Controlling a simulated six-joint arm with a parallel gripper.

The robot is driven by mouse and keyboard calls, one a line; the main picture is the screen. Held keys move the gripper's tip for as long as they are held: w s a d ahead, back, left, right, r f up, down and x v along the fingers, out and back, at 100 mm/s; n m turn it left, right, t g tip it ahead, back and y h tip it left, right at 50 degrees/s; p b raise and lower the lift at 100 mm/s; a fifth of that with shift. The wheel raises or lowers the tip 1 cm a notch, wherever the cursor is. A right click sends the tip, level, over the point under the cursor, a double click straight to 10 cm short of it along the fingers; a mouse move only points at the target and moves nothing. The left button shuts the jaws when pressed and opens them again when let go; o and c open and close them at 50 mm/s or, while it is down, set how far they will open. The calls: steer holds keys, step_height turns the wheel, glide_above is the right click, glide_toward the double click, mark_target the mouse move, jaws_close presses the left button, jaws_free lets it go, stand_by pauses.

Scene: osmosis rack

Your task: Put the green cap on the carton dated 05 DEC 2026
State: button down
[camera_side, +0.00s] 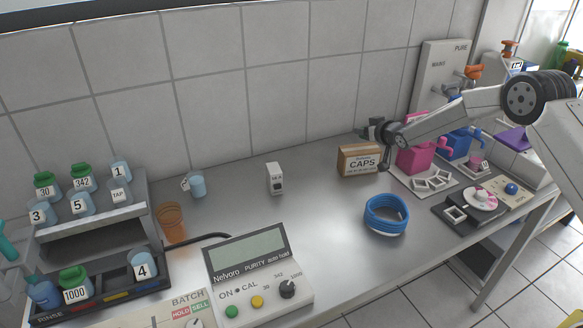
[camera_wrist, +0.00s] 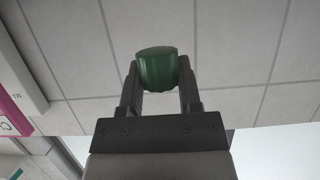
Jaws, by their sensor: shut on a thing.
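My gripper (camera_wrist: 158,78) is shut on a green cap (camera_wrist: 157,66) in the wrist view, with a dark finger on each side. In the side view my gripper (camera_side: 371,128) is raised above the brown box marked CAPS (camera_side: 361,161), near the tiled wall. No date 05 DEC 2026 is legible in either view, so I cannot tell which thing is that carton.
A pink container (camera_side: 415,158) and a blue one (camera_side: 457,143) stand right of the CAPS box. A blue hose coil (camera_side: 386,214), a meter (camera_side: 258,272) and a small white device (camera_side: 275,179) are on the bench. A rack (camera_side: 95,222) of labelled cups stands left. The bench centre is clear.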

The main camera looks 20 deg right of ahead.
mark_target(361, 148)
steer(key=shift+w+f, duration=0.3)
steer(key=shift+w+f, duration=0.2)
steer(key=shift+f, duration=1.6)
steer(key=shift+f, duration=0.15)
steer(key=shift+c, duration=1.4)
jaws_free()
